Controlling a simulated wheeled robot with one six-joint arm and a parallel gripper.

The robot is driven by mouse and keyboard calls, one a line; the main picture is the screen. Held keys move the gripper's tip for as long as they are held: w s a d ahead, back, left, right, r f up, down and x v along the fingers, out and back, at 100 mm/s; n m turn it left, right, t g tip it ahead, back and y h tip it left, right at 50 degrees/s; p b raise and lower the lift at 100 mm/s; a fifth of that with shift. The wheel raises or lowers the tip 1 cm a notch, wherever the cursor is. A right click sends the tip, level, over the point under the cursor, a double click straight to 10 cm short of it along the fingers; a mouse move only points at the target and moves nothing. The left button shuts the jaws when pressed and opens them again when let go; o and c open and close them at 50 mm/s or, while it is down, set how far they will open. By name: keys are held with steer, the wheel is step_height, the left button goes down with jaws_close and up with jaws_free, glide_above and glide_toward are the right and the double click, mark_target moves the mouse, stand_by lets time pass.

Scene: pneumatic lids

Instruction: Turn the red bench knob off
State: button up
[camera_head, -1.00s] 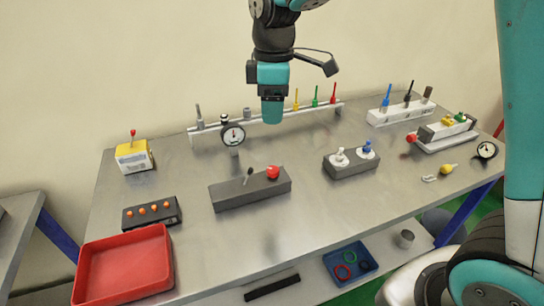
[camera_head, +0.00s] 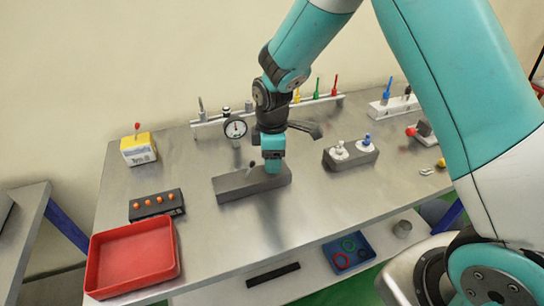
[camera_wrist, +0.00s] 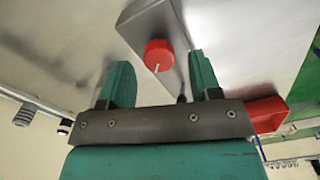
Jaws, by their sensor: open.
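The grey block (camera_head: 232,187) stands mid-bench in the head view. My gripper (camera_head: 272,170) is above its right end and hides the red knob there. In the wrist view the round red knob (camera_wrist: 158,52) shows a white line on its face and sits on the grey block (camera_wrist: 150,18). My gripper (camera_wrist: 161,78) is open, with one green finger to each side of the knob in the picture. The fingers look apart from the knob; the exact gap is unclear.
A pressure gauge (camera_head: 235,128) stands behind the block. A block with white and blue knobs (camera_head: 352,158) is to the right. A red tray (camera_head: 131,256) and a block with orange buttons (camera_head: 157,205) are at left. Bench in front is clear.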

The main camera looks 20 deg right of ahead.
steer(key=shift+f, duration=0.5)
steer(key=c, duration=0.9)
steer(key=shift+c, duration=0.2)
